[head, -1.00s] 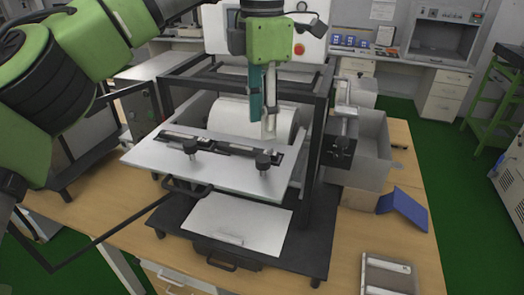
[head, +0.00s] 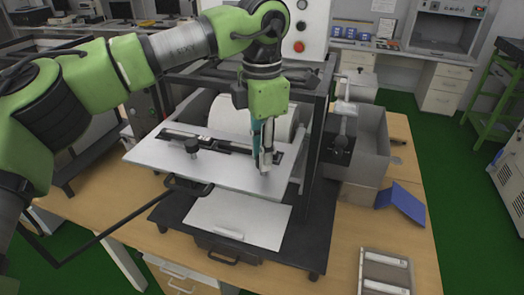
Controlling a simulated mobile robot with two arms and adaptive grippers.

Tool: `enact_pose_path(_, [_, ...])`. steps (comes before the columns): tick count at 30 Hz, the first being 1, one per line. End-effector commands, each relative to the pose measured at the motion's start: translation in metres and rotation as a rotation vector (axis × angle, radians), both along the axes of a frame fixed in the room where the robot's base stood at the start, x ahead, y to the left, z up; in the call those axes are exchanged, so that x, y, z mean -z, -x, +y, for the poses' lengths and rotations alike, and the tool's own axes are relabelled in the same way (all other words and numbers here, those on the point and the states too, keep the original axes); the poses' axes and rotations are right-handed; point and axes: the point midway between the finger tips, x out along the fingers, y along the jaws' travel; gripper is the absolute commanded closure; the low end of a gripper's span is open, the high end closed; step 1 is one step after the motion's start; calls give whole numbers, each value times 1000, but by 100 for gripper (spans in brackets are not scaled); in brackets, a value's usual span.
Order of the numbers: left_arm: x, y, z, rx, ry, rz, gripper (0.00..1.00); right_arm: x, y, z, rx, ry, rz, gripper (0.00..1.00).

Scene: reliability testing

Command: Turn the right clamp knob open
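The clamp plate (head: 222,172) is a light grey board on the machine on the wooden table, with a dark clamp bar along it. The left clamp knob (head: 192,146) is black and stands upright on the bar, uncovered. My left gripper (head: 265,163) points down at the right end of the bar, its fingertips where the right clamp knob stands. The fingers hide nearly all of that knob. I cannot tell whether they are closed on it or around it. My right gripper is not in view.
The black machine frame (head: 315,150) stands close right of my gripper. A white roller (head: 230,112) lies behind the plate. A grey open box (head: 367,150) and a blue piece (head: 401,203) are to the right. A metal-barred tray (head: 386,270) lies at the front right.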

Motion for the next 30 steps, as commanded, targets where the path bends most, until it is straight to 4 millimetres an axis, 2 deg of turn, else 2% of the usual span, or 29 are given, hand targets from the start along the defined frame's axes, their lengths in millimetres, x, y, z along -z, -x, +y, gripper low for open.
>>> enact_pose_path(14, [1, 0, 0, -68, 0, -1, 100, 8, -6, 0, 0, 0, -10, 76])
enact_pose_path(20, [3, 0, 0, -200, 1, -1, 100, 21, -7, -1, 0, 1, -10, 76])
enact_pose_path(30, [2, 1, -1, -518, 1, -3, 100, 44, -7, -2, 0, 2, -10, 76])
